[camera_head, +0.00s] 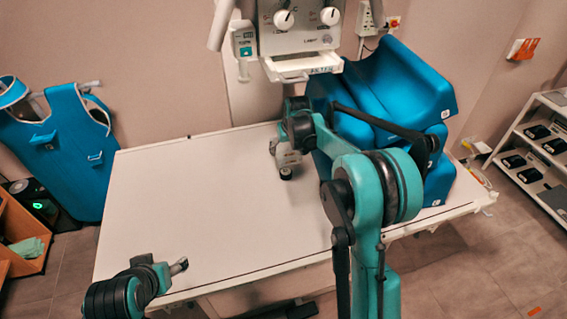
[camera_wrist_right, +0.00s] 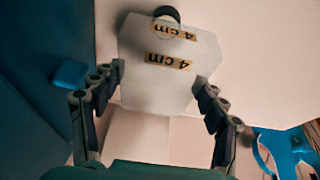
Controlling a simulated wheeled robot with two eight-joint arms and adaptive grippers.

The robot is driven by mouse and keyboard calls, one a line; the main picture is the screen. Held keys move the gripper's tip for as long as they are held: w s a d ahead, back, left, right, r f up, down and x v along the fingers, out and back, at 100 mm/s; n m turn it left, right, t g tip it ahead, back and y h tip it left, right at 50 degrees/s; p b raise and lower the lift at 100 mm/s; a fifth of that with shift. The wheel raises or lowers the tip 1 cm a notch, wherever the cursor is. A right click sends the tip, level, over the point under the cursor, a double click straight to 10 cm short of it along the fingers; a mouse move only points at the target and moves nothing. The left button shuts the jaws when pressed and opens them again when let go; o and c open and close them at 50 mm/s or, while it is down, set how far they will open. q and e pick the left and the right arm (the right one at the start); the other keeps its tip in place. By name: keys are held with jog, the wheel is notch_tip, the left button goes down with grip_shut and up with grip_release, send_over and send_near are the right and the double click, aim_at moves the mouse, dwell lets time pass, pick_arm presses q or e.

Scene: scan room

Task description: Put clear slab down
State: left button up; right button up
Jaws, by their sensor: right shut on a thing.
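The clear slab (camera_wrist_right: 155,100) is a pale, see-through plate with "4 cm" labels, seen in the right wrist view. My right gripper (camera_wrist_right: 160,80) is shut on it, with one finger at each side edge. In the head view my right gripper (camera_head: 287,158) is over the back middle of the white table (camera_head: 200,200). The slab is hard to make out there, and whether it touches the tabletop cannot be told. A small black round piece (camera_wrist_right: 167,13) shows at the slab's far end. My left gripper (camera_head: 181,266) is at the table's front left corner; its jaws are unclear.
Blue padded wedges (camera_head: 400,85) stand on the table's right end, close to my right arm. A white machine with knobs (camera_head: 300,30) hangs above the back edge. The table's left and middle are bare. A blue apron (camera_head: 62,150) hangs at left; a shelf rack (camera_head: 535,150) stands at right.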

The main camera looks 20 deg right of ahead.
jog(key=b, duration=0.2)
send_near(285, 170)
jog(key=x, duration=0.5)
jog(key=shift+w+f, duration=0.1)
jog(key=shift+w, duration=0.25)
jog(key=shift+f, duration=0.2)
jog(key=shift+f, duration=0.15)
jog(key=o, duration=1.6)
